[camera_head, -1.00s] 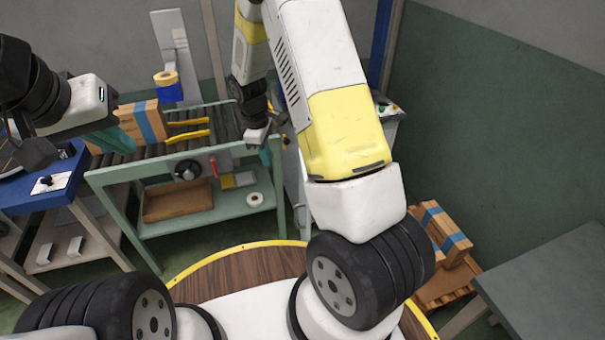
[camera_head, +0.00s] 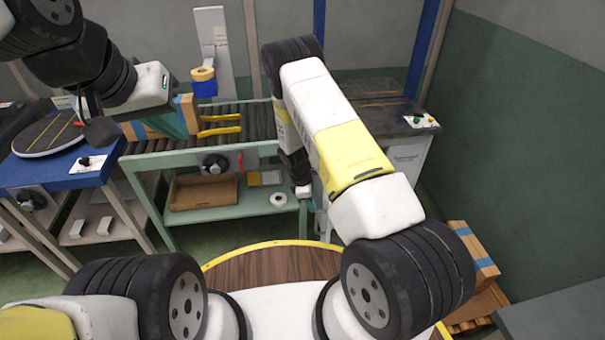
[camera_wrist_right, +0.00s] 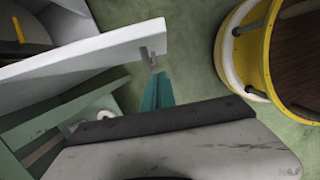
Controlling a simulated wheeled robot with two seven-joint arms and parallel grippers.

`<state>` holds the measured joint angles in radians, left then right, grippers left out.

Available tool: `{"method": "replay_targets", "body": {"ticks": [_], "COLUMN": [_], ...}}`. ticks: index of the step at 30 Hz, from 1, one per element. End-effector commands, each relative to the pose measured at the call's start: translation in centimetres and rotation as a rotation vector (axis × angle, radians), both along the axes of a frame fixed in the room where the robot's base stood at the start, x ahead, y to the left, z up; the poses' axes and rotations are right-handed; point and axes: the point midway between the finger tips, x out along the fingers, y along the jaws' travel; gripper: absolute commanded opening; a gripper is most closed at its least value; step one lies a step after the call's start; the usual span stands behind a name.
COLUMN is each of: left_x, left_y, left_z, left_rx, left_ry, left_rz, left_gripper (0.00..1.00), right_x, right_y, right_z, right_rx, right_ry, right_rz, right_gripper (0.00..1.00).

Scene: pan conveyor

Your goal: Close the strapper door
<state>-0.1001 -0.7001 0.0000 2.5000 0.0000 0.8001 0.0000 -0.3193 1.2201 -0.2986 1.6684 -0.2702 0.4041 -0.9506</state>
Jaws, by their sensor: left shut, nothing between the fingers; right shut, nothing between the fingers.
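The strapper (camera_head: 406,160) is the grey cabinet with a dark top behind my right arm. Its pale door (camera_wrist_right: 85,52) shows as a panel with a small metal handle (camera_wrist_right: 149,60) near its end in the right wrist view. In the head view the door is mostly hidden by my right arm. My right gripper (camera_wrist_right: 157,90) has teal fingers, shut and empty, close to the handle; I cannot tell if they touch it. It is low beside the green conveyor frame in the head view.
The box lies on the roller conveyor (camera_head: 262,122) near yellow guides (camera_head: 219,121). A shelf below holds a brown tray (camera_head: 203,192) and a tape roll (camera_head: 278,199). A blue turntable table (camera_head: 50,165) stands left. Taped boxes (camera_head: 478,250) are stacked at right.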

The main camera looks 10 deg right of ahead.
Motion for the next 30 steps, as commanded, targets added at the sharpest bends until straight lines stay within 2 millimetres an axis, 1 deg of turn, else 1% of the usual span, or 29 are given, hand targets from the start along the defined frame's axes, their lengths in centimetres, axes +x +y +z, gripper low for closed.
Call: {"method": "replay_targets", "body": {"ticks": [1,3,9,24,26,30], "left_x": [0.0,0.0,0.0,0.0,0.0,0.0], "left_y": [0.0,0.0,0.0,0.0,0.0,0.0], "left_z": [0.0,0.0,0.0,0.0,0.0,0.0], "left_rx": [0.0,0.0,0.0,0.0,0.0,0.0], "left_ry": [0.0,0.0,0.0,0.0,0.0,0.0], "left_rz": [0.0,0.0,0.0,0.0,0.0,0.0], "left_gripper": [0.0,0.0,0.0,0.0,0.0,0.0], "right_x": [-0.1,-0.3,-0.6,-0.7,-0.7,-0.9], "right_y": [-0.7,-1.9,-3.7,-4.2,-4.4,-5.7], "right_z": [-0.4,-0.2,-0.2,-0.2,-0.2,-0.2], "right_rx": [-0.001,-0.001,0.0,0.0,0.0,0.0], "right_ry": [0.0,0.0,-0.001,-0.001,-0.002,0.0], "right_rz": [-0.004,-0.005,-0.002,0.003,0.01,0.047], "right_gripper": [0.0,0.0,0.0,0.0,0.0,0.0]}}
